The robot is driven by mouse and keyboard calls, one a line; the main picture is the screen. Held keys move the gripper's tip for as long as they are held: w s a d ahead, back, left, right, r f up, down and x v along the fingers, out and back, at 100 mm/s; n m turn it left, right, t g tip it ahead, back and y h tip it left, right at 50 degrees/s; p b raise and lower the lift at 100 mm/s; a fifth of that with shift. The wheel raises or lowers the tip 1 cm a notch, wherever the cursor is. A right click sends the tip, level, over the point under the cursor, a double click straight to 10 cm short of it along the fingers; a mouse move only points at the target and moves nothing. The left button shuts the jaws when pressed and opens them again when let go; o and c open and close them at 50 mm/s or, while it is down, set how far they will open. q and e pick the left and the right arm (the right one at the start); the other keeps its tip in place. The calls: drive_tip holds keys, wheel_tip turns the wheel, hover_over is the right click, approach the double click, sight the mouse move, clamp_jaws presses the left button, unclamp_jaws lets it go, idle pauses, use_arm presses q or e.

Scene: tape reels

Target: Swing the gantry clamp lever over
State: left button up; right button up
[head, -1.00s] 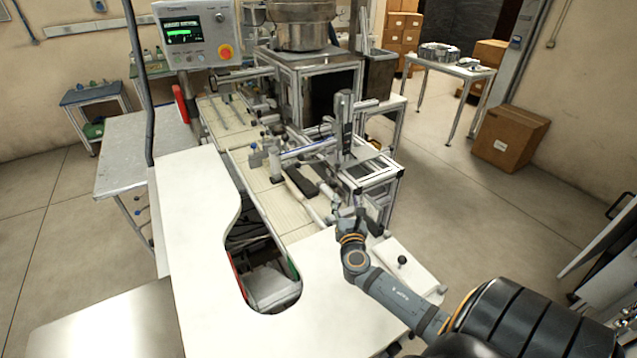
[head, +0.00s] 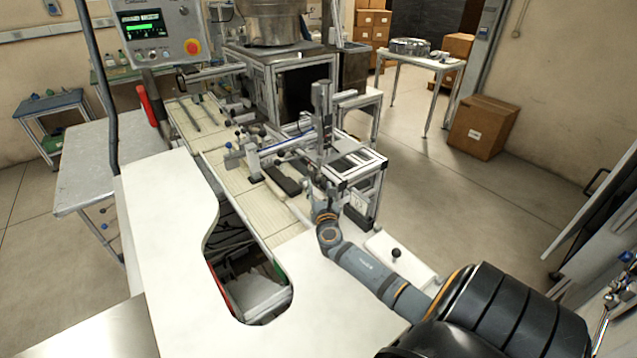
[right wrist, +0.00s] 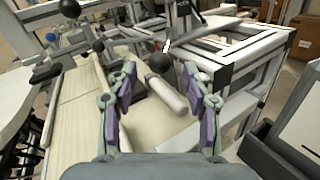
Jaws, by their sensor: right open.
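The gantry (head: 322,125) is a metal frame with an upright post, standing over the pale conveyor track at mid-picture in the head view. In the right wrist view a pale cylindrical handle (right wrist: 167,94) lies between and beyond my open fingers, with a dark ball knob (right wrist: 160,62) just behind it. It looks like the clamp lever, but I cannot tell for sure. My right gripper (head: 319,190) is just in front of the gantry; the right wrist view shows its fingers (right wrist: 160,80) spread, with no visible grip on the handle. My left gripper is out of view.
A machine frame (right wrist: 225,62) stands close on the right in the right wrist view. More dark knobs (right wrist: 97,45) are at left. A white plate with a black knob (head: 395,254) lies beside my right forearm. The white worktop (head: 165,220) is clear.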

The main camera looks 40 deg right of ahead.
sight(318, 183)
drive_tip(key=shift+x, duration=1.5)
clamp_jaws()
